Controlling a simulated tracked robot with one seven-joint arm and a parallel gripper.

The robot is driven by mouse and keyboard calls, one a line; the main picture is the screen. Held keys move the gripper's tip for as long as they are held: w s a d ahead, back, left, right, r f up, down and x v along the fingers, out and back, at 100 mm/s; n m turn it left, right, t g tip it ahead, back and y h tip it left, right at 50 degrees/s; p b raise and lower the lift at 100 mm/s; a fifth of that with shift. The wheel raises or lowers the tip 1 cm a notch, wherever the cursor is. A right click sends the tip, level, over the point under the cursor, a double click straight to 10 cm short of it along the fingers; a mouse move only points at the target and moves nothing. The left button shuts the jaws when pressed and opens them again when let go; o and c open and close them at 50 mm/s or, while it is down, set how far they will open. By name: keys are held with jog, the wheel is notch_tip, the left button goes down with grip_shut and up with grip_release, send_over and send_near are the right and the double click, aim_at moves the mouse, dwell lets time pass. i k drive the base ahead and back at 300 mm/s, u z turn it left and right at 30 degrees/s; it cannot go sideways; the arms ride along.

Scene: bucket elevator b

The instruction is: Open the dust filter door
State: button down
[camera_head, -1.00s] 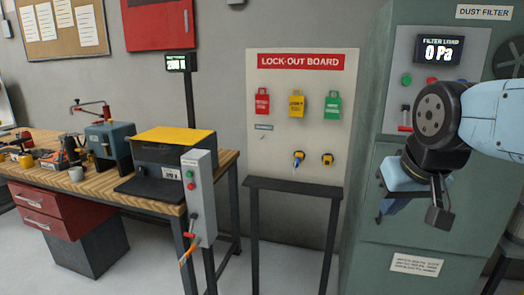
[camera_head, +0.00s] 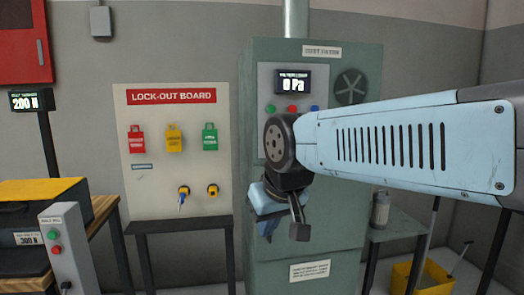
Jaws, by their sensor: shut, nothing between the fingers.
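The dust filter (camera_head: 345,225) is a tall grey-green cabinet right of centre, with a "DUST FILTER" label and a display reading 0 Pa above several coloured buttons. My arm crosses in front of its upper and middle front. My gripper (camera_head: 268,232) hangs at the arm's end, pointing down, in front of the cabinet's left side. It is shut and empty. I cannot tell how far it is from the cabinet; no contact shows. The door's outline and handle are not clear, as my arm and wrist hide part of the front. No opening shows in the cabinet.
A lock-out board (camera_head: 172,240) with red, yellow and green tags stands left of the cabinet. A workbench with a yellow-topped machine (camera_head: 42,192) and a grey button post (camera_head: 68,250) is at far left. A small side table (camera_head: 400,226) and a yellow bucket (camera_head: 430,278) are at right.

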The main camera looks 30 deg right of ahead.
aim_at(336, 209)
jog(key=z, duration=1)
jog(key=k, duration=0.25)
jog(key=z, duration=0.05)
